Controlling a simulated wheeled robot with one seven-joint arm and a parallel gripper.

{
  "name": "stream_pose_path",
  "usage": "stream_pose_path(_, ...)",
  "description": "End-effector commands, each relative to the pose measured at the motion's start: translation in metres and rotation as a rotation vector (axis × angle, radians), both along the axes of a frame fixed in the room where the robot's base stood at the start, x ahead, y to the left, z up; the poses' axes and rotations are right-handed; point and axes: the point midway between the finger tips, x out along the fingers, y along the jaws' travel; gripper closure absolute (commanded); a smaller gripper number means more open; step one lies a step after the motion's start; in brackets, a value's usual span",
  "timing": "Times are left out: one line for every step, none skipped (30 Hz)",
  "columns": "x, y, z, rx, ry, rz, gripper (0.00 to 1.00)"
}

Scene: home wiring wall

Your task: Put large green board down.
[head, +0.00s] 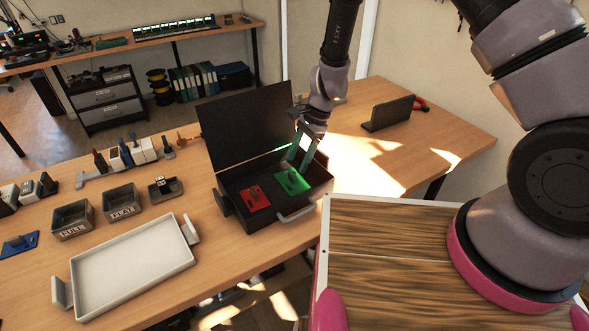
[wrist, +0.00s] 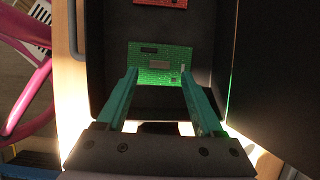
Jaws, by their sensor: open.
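The large green board (head: 292,181) lies in the right part of an open black case (head: 243,222), on its floor. In the wrist view the green board (wrist: 155,66) is ahead of the fingertips, with small parts on its face. My gripper (head: 297,165) is over the board, and in the wrist view its two teal fingers (wrist: 158,75) are spread apart with nothing clearly held between them. Whether the fingertips touch the board is hard to tell. A red board (head: 255,198) lies left of the green one in the same case.
The case's lid (head: 245,118) stands open behind it. A white tray (head: 135,268) is at front left, with small bins marked FULL (head: 73,219) and FLAT (head: 121,202) behind it. A dark stand (head: 389,114) is at back right. The tabletop right of the case is clear.

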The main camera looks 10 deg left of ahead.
Motion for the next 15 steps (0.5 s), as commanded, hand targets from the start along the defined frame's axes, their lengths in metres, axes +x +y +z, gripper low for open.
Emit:
stream_pose_path(0.004, -0.003, 0.013, 0.002, -0.003, -0.001, 0.31)
stream_pose_path(0.005, -0.006, 0.019, 0.001, -0.003, 0.001, 0.31)
stream_pose_path(0.008, -0.008, 0.027, 0.002, -0.005, -0.001, 0.31)
stream_pose_path(0.009, -0.01, 0.032, 0.002, -0.003, -0.001, 0.31)
stream_pose_path(0.01, -0.011, 0.037, 0.002, -0.003, -0.001, 0.31)
stream_pose_path(0.011, -0.014, 0.044, 0.001, -0.003, 0.0, 0.31)
stream_pose_path(0.012, -0.015, 0.048, 0.001, -0.001, -0.001, 0.31)
stream_pose_path(0.013, -0.017, 0.052, 0.001, -0.001, -0.001, 0.31)
stream_pose_path(0.015, -0.019, 0.057, 0.0, -0.002, -0.001, 0.31)
stream_pose_path(0.015, -0.02, 0.06, 0.001, -0.001, 0.0, 0.31)
stream_pose_path(0.015, -0.021, 0.062, 0.0, 0.0, 0.001, 0.31)
stream_pose_path(0.016, -0.021, 0.065, 0.001, -0.001, 0.0, 0.31)
stream_pose_path(0.016, -0.022, 0.067, 0.0, 0.0, 0.0, 0.31)
stream_pose_path(0.017, -0.022, 0.068, 0.0, 0.0, 0.0, 0.31)
stream_pose_path(0.017, -0.023, 0.069, 0.0, 0.0, 0.0, 0.31)
